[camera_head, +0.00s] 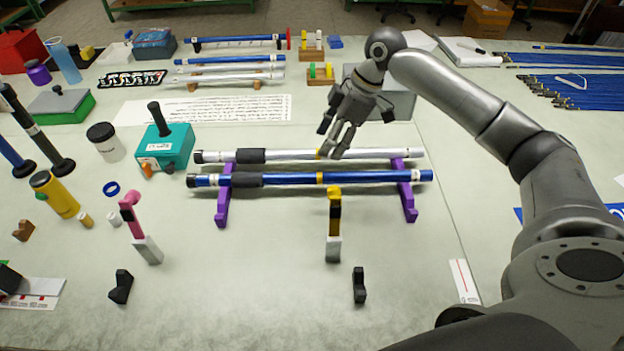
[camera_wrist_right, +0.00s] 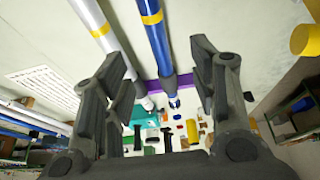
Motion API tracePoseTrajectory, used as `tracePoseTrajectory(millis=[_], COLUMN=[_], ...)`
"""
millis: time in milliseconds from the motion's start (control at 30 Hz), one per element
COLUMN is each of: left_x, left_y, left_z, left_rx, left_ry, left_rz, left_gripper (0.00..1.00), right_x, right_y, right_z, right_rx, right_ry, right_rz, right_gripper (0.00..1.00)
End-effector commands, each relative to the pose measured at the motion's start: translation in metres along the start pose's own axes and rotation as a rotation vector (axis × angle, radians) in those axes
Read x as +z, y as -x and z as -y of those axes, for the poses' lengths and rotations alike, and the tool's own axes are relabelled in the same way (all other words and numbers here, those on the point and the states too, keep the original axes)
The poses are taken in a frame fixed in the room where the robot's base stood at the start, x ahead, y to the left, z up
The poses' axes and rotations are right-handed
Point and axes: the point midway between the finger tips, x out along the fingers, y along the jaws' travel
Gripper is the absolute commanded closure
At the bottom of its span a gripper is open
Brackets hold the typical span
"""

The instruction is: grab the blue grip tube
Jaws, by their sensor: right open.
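The blue grip tube (camera_head: 290,179), with a black grip sleeve at its left part and a yellow band, lies level across two purple stands (camera_head: 222,205). In the right wrist view the blue tube (camera_wrist_right: 158,40) runs between the fingers in the picture. A silver tube (camera_head: 380,155) with a similar sleeve lies parallel just behind it; it shows at the left in the wrist view (camera_wrist_right: 97,25). My right gripper (camera_head: 340,135) is open and empty, above and slightly behind the tubes near their yellow bands. My left gripper is not in view.
A yellow-topped post (camera_head: 334,225) and a pink-topped post (camera_head: 135,215) stand in front of the stands. A teal box (camera_head: 180,146) with a black handle is at the left. Several blue rods (camera_head: 585,90) lie at the back right. The table front centre is mostly clear.

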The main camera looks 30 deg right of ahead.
Motion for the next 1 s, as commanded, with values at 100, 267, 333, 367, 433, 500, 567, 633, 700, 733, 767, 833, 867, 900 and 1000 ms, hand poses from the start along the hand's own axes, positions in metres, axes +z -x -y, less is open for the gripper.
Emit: tracePoseTrajectory(millis=[100,267,333,367,433,500,567,633,700,733,767,833,867,900,1000], left_x=[0.028,0.046,0.045,0.044,0.039,0.032,0.025,0.018,0.015,0.015,0.015,0.016,0.017,0.018,0.022], left_y=[-0.016,-0.027,-0.028,-0.028,-0.027,-0.026,-0.026,-0.025,-0.025,-0.025,-0.025,-0.024,-0.023,-0.022,-0.018], left_z=[-0.005,-0.007,-0.007,-0.007,-0.006,-0.005,-0.004,-0.004,-0.003,-0.003,-0.003,-0.003,-0.003,-0.004,-0.004], left_rx=[0.005,0.008,0.008,0.008,0.007,0.006,0.005,0.004,0.003,0.003,0.003,0.004,0.004,0.004,0.005], left_ry=[-0.001,-0.001,-0.001,-0.001,-0.001,-0.001,-0.002,-0.001,-0.001,-0.001,-0.001,-0.001,-0.001,-0.001,-0.001], left_rz=[0.037,0.063,0.062,0.06,0.053,0.042,0.031,0.02,0.015,0.015,0.015,0.017,0.019,0.021,0.027], left_gripper=[0.6,0.6,0.6,0.6,0.6,0.6,0.6,0.6,0.6,0.6,0.6,0.6,0.6,0.6,0.6], right_x=[0.007,0.011,0.012,0.012,0.012,0.012,0.011,0.011,0.011,0.011,0.011,0.011,0.012,0.012,0.013], right_y=[-0.016,-0.027,-0.031,-0.033,-0.042,-0.054,-0.063,-0.072,-0.079,-0.081,-0.083,-0.087,-0.09,-0.096,-0.111], right_z=[0.0,0.0,0.0,0.001,0.001,0.001,0.001,0.0,0.0,0.0,0.0,-0.001,-0.001,-0.002,-0.004], right_rx=[0.0,0.0,-0.001,-0.002,-0.003,-0.005,-0.004,-0.002,-0.002,-0.002,-0.002,-0.002,-0.003,-0.004,-0.004], right_ry=[0.001,0.002,0.001,0.001,0.001,0.001,0.001,0.001,0.002,0.002,0.001,0.001,0.0,0.0,0.0], right_rz=[0.0,0.0,0.001,0.001,0.001,0.003,0.0,0.001,0.001,0.001,0.001,0.0,0.0,0.002,0.002], right_gripper=[0.47,0.47,0.47,0.47,0.47,0.47,0.47,0.47,0.47,0.47,0.47,0.47,0.47,0.47,0.47])
